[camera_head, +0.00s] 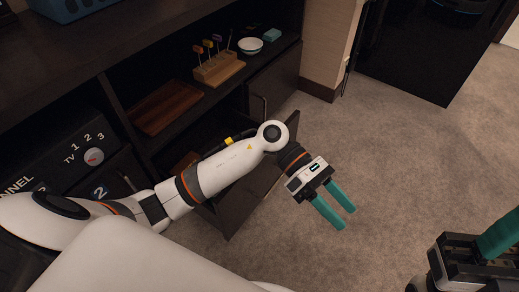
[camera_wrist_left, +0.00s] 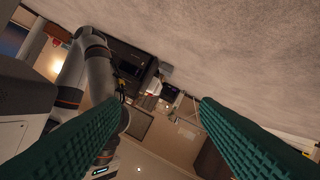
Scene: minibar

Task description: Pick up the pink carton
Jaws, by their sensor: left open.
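I cannot make out a pink carton in either view. My left gripper (camera_head: 343,217) is open and empty above the carpet, just right of an open dark cabinet door or drawer front (camera_head: 247,193). Its two teal fingers stand apart, and the left wrist view (camera_wrist_left: 162,103) shows no object held between them. Part of my right gripper (camera_head: 498,238) shows at the lower right edge; its finger runs out of the frame, so its opening is unclear. My left arm hides part of the cabinet's lower interior.
The dark cabinet's shelf holds a wooden tray (camera_head: 166,107), a wooden block with several sticks (camera_head: 219,69), a white bowl (camera_head: 250,46) and a small teal item (camera_head: 272,35). Carpet (camera_head: 400,150) is clear at right.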

